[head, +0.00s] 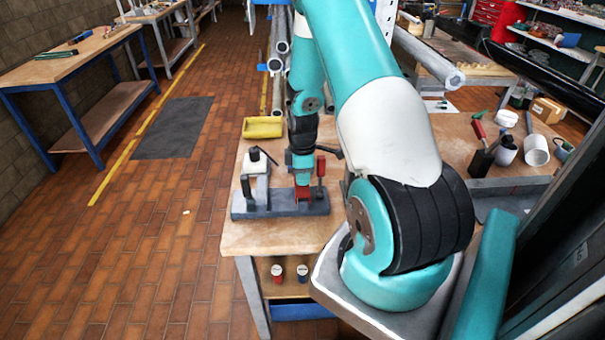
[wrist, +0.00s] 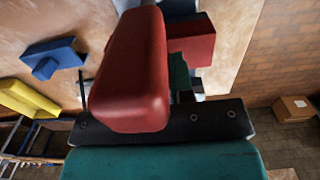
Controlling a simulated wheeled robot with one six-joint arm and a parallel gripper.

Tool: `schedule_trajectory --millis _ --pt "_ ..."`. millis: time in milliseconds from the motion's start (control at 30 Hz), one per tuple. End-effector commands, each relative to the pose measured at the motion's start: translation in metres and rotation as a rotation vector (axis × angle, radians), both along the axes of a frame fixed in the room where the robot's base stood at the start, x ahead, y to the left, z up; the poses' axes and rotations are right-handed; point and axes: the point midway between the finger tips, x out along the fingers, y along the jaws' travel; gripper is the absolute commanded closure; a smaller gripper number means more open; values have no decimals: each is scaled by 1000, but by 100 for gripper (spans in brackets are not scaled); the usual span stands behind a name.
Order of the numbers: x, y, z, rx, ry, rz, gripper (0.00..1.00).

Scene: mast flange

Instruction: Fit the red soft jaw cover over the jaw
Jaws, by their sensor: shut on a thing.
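My gripper (head: 303,182) points down over the right part of a grey fixture (head: 270,212) on the near workbench. It is shut on a small red block, the soft jaw cover (head: 303,194), which also shows in the wrist view (wrist: 196,42). The cover is low, close to the fixture; whether it touches or sits around a jaw is hidden. A red upright handle (head: 320,168) stands just right of my gripper. The large red body (wrist: 138,78) near the wrist camera looks like this handle and hides part of the fingers. A pale grey upright (head: 262,188) stands at the fixture's left.
A white bottle with a black cap (head: 254,162) stands behind the fixture's left end. A yellow bin (head: 262,127) is at the bench's back left. Cups and a red-handled tool (head: 480,150) stand to the right. The bench's front left is bare.

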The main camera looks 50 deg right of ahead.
Motion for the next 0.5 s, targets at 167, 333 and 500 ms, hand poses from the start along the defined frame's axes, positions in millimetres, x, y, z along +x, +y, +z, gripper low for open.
schedule_trajectory --millis 167,333,500 --pt "0 0 -7 -1 -1 0 100" --pt "0 0 -6 -1 -1 0 100" --pt "0 0 -6 0 0 0 64"
